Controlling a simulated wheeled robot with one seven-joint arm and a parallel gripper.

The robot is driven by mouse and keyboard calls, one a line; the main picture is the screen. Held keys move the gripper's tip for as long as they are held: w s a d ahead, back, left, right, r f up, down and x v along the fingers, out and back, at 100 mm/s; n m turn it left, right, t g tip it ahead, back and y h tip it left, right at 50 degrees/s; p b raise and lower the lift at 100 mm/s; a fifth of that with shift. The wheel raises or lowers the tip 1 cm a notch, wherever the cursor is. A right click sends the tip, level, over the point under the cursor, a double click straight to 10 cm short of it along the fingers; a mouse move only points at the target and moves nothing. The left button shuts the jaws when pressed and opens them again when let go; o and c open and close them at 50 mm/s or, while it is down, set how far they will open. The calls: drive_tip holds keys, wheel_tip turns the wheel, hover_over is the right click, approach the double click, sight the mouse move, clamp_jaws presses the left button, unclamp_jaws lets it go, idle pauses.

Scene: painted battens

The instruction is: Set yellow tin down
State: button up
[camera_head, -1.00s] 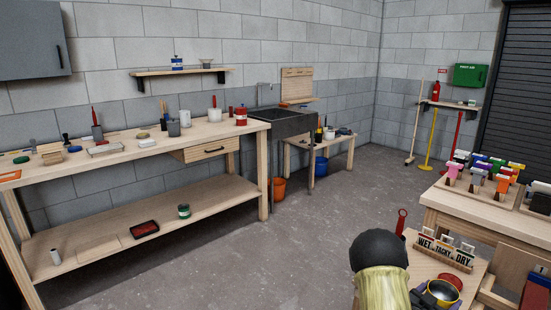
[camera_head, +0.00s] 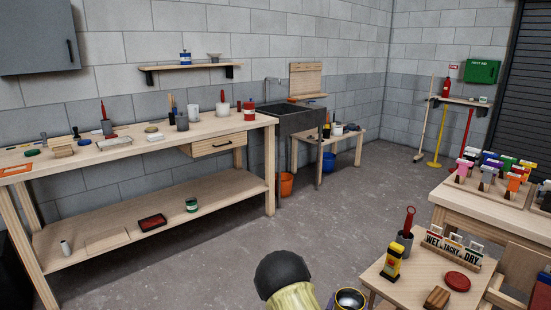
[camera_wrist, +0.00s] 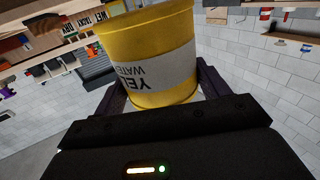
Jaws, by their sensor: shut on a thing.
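The yellow tin (camera_wrist: 150,45) fills the upper middle of the wrist view, with a white label band that reads upside down. My gripper (camera_wrist: 160,92) is shut on it, one dark finger on each side. In the head view the tin (camera_head: 350,298) shows at the bottom edge, its round dark top facing up, mostly cut off by the frame. It is left of the small wooden table's front corner, and I cannot tell its height.
The long bench (camera_head: 100,158) stands left. The floor between is clear.

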drive_tip(key=s+a+f+n+y, duration=0.1)
drive_tip(key=a+n+y, duration=0.1)
drive_tip(key=a, duration=0.4)
wheel_tip(320, 180, up, 13)
drive_tip(key=s+n+t+y+p, duration=0.1)
drive_tip(key=y+p, duration=0.4)
drive_tip(key=p, duration=1.7)
drive_tip(key=shift+s+d+r+n+t+y, duration=0.15)
drive_tip(key=shift+s+d+n+t+y, duration=0.15)
drive_tip(key=shift+s+n, duration=0.6)
drive_tip(key=shift+w, duration=0.25)
drive_tip(key=shift+s, duration=0.1)
